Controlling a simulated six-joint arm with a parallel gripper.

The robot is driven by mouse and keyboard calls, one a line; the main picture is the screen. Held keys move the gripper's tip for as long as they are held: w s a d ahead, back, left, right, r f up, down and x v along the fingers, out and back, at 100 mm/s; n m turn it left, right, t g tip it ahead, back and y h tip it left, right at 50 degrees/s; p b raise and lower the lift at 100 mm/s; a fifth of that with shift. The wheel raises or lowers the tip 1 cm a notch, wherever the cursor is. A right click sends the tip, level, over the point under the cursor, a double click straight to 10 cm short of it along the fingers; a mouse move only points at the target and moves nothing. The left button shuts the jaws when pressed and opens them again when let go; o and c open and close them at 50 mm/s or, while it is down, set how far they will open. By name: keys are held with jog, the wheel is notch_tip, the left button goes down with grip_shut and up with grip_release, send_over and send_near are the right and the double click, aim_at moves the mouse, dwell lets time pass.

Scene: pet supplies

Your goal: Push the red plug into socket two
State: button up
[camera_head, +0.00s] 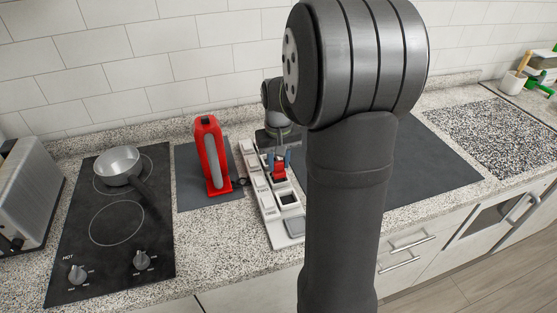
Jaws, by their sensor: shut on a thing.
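The red plug (279,174) is between the fingers of my gripper (279,160), which is shut on it. The plug is at the pale socket strip (290,228), at its middle section. I cannot tell whether it is above a socket or partly in it. A dark, empty-looking square socket (288,199) shows just in front of the plug. Labels run along the strip's left side but are too small to read surely. My arm covers the area to the right of the strip.
A red and grey upright object (211,155) stands on a dark mat (190,191) left of the strip. Further left are a black hob (118,240) with a metal pan (118,164) and a toaster-like metal box (27,190). Counter is bare in front of the mat.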

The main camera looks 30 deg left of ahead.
jog(key=shift+f, duration=1.3)
jog(key=o, duration=1)
jog(key=shift+o, duration=0.2)
jog(key=shift+r, duration=0.1)
notch_tip(320, 180, up, 17)
jog(key=shift+r, duration=0.15)
notch_tip(320, 180, down, 17)
jog(key=shift+f, duration=0.2)
jog(key=shift+r, duration=0.1)
jog(key=shift+r, duration=0.1)
